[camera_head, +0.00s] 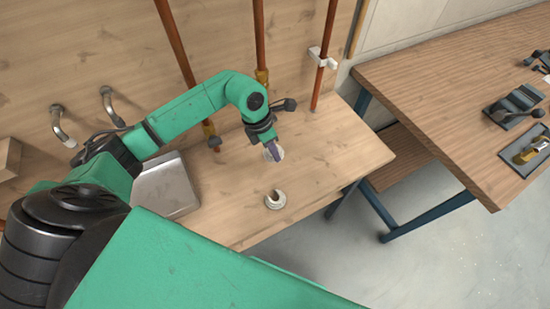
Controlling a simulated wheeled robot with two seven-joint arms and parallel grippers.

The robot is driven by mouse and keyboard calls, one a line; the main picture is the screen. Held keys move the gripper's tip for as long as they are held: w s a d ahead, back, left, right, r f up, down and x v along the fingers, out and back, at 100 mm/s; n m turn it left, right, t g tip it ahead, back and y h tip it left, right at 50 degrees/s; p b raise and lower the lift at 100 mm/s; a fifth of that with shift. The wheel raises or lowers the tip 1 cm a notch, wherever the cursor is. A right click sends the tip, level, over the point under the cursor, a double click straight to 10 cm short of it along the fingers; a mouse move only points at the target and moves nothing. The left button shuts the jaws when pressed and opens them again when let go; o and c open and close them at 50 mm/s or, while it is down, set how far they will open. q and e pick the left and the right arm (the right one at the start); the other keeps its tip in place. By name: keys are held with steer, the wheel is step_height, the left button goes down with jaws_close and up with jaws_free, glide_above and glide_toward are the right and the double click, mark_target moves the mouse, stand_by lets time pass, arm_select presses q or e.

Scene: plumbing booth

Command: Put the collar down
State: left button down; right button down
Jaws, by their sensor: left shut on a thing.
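My left gripper (272,149) is shut on a small pale grey, rounded piece, which I take to be the collar (276,155). It hangs over the light wooden bench (340,160), and the gripper hides part of it. I cannot tell whether it touches the bench top. A pale C-shaped piece (275,200) sits on the bench near its front edge, apart from the gripper and nearer to me. My right gripper is not in view.
Copper pipes (260,40) run up the wooden wall behind the bench, one through a white clip (322,58). A metal tray (165,190) lies on the bench at left. The bench's right part is clear. A brown table (450,80) with tools stands at right.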

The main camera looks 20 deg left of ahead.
mark_target(278, 170)
arm_select(q)
steer(key=x, duration=0.3)
steer(key=a+p+x, duration=0.1)
steer(key=x, duration=0.2)
steer(key=shift+s+a+f, duration=0.1)
steer(key=shift+s+a, duration=0.05)
steer(key=shift+s, duration=0.05)
steer(key=shift+f, duration=0.25)
steer(key=shift+a, duration=0.1)
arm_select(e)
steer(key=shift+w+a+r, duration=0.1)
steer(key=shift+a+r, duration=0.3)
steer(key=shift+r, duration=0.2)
arm_select(q)
steer(key=shift+f, duration=0.2)
steer(key=c, duration=0.9)
jaws_free()
steer(key=shift+r, duration=0.1)
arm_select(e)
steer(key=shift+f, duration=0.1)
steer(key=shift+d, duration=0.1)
